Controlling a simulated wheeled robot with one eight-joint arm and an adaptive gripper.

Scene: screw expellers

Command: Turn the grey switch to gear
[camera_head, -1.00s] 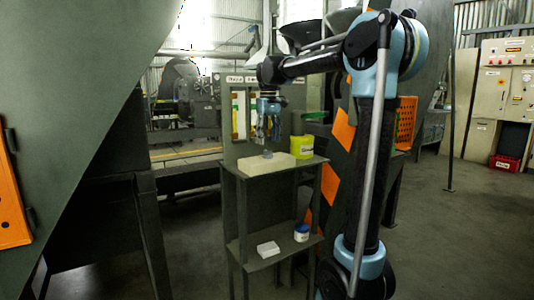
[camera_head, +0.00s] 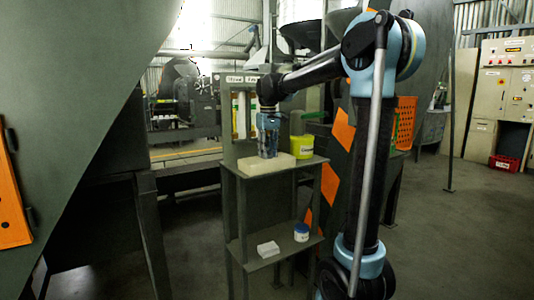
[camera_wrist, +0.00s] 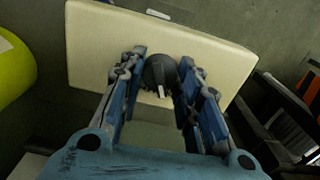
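The grey switch (camera_wrist: 161,72) is a dark grey round knob with a white mark, on a cream box (camera_wrist: 225,55). In the head view the box (camera_head: 252,167) lies on the top shelf of a stand. My gripper (camera_head: 268,156) points straight down over the box there and hides the switch. In the wrist view my gripper (camera_wrist: 161,66) is open, with one blue-grey finger on each side of the switch. Narrow gaps seem to show between the fingers and the knob.
A yellow-green tub (camera_head: 302,147) stands behind the box to the right. A white box (camera_head: 268,249) and a blue-and-white jar (camera_head: 301,232) sit on the lower shelf. A green panel (camera_head: 234,150) rises behind the top shelf. Open floor (camera_head: 440,230) lies to the right.

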